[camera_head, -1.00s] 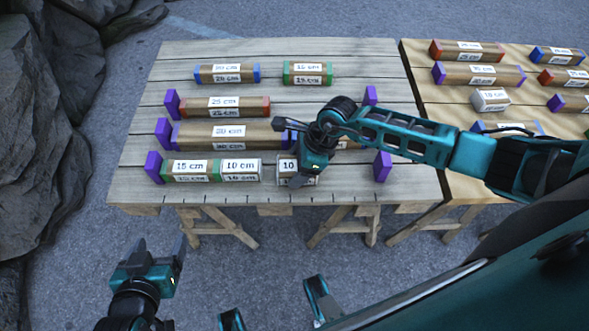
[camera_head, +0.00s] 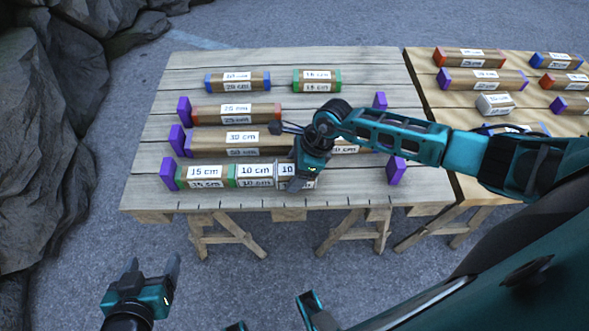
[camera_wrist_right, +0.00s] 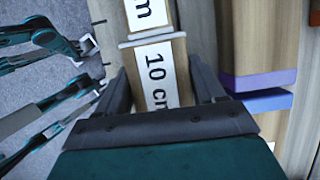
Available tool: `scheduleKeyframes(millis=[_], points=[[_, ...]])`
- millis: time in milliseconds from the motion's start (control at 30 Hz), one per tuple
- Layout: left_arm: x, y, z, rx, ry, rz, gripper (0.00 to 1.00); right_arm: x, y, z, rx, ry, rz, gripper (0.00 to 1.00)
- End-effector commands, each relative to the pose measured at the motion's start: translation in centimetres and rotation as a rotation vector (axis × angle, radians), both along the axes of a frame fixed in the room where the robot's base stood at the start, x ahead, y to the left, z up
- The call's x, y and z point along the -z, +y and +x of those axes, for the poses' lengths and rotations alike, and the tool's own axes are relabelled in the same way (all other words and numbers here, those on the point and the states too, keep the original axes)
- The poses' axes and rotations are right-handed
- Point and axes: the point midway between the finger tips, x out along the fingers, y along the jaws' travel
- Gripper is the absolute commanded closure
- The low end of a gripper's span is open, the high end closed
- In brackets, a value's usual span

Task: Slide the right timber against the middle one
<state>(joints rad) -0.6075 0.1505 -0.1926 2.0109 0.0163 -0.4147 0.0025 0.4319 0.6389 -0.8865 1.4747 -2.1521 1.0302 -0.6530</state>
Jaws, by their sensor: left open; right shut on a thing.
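In the head view the front row on the near table holds a 15 cm timber with green ends (camera_head: 205,178), a middle 10 cm timber with white ends (camera_head: 254,176) and a right 10 cm timber (camera_head: 286,171). My right gripper (camera_head: 302,184) is shut on the right timber and hides its right part. In the right wrist view the right timber (camera_wrist_right: 157,76) lies between my fingers. Its end meets the middle timber (camera_wrist_right: 145,14), or nearly so; any thin gap is too small to tell. My left gripper (camera_head: 153,272) is open and empty, off the table's front.
Purple stop blocks stand at the row's left end (camera_head: 170,174) and right end (camera_head: 397,171). A 30 cm timber (camera_head: 229,142) lies close behind the front row. Free tabletop lies between my right gripper and the right stop. A second table (camera_head: 420,72) with more timbers stands at right.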

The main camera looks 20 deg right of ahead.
Motion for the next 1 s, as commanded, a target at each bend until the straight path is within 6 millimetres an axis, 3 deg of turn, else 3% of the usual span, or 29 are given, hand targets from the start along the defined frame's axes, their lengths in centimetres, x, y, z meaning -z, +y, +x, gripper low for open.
scheduleKeyframes(millis=[67,100,367,733,1000], points=[[0.0,0.0,0.0,0.000,-0.001,0.000,0.23,-0.4,1.0,0.2,-0.004,-0.012,0.022,0.65],[0.0,0.0,0.0,0.000,-0.001,0.000,0.23,-0.4,1.0,0.2,-0.005,-0.011,0.022,0.29],[-0.1,-0.1,0.1,-0.001,-0.002,-0.001,0.23,-0.3,0.6,0.2,-0.004,-0.008,0.014,0.04],[-0.3,-0.1,0.1,-0.003,-0.003,-0.004,0.23,-0.9,0.2,0.0,-0.003,-0.008,0.010,0.02],[-1.2,0.3,0.2,-0.009,-0.014,0.004,0.23,-5.9,-1.7,-0.7,-0.005,-0.010,0.008,0.02]])
